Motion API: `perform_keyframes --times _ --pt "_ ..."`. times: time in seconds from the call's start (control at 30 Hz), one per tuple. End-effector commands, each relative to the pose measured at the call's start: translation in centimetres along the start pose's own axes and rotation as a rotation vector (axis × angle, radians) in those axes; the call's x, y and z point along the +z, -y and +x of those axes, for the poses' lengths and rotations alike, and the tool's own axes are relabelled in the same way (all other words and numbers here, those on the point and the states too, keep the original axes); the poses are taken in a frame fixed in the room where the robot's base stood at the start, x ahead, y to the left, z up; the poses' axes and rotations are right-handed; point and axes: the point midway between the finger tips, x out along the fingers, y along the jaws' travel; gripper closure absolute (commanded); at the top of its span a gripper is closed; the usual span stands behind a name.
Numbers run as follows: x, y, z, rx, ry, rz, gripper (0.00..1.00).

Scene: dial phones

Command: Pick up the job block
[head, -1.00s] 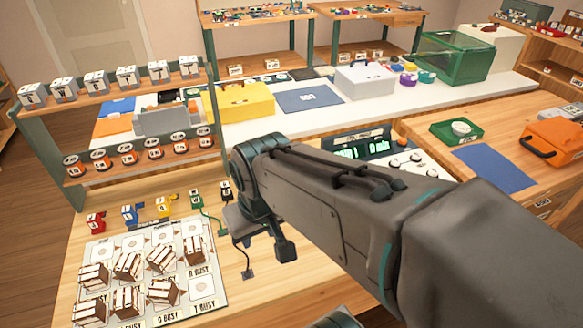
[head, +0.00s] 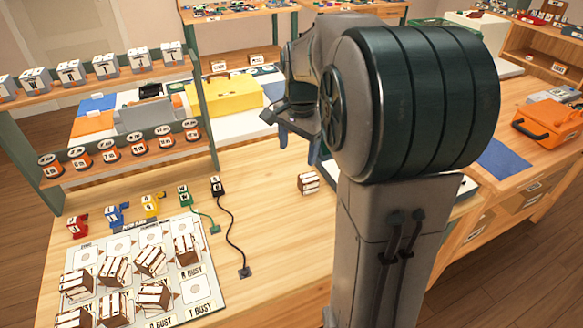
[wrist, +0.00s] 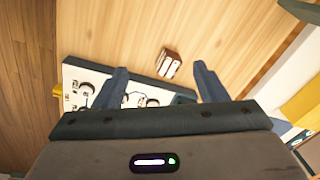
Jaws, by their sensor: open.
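A brown-and-white striped block (head: 308,182) sits alone on the wooden bench, just left of my arm in the head view. It also shows in the wrist view (wrist: 169,64), on bare wood. Several similar blocks stand on a labelled board (head: 207,298) at the front left. My gripper (head: 285,135) hangs above the bench, beyond and left of the lone block in the head view. In the wrist view my gripper (wrist: 160,70) is open and empty, with the block showing between its fingers but apart from them. My arm hides part of the bench behind it.
A dial panel (wrist: 110,92) lies close to the block in the wrist view. A two-tier rack (head: 105,87) stands at the left. The bench's middle is clear.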

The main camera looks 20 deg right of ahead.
Motion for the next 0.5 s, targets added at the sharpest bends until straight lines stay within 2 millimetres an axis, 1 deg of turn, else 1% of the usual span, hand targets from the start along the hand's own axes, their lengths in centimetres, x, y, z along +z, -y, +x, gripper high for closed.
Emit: perform_keyframes --times 0.03,0.1,0.2,0.33,0.4,0.5 --pt "-1.8 0.7 1.6 0.017 0.008 0.087 0.35" --pt "-3.9 1.5 2.8 0.034 0.014 0.203 0.35" --pt "-6.4 2.2 4.3 0.056 0.019 0.342 0.35" --pt "-8.4 2.8 5.7 0.075 0.02 0.46 0.35" --pt "-9.0 2.9 6.1 0.081 0.02 0.495 0.35" --pt "-9.3 2.9 7.0 0.085 0.02 0.518 0.35"
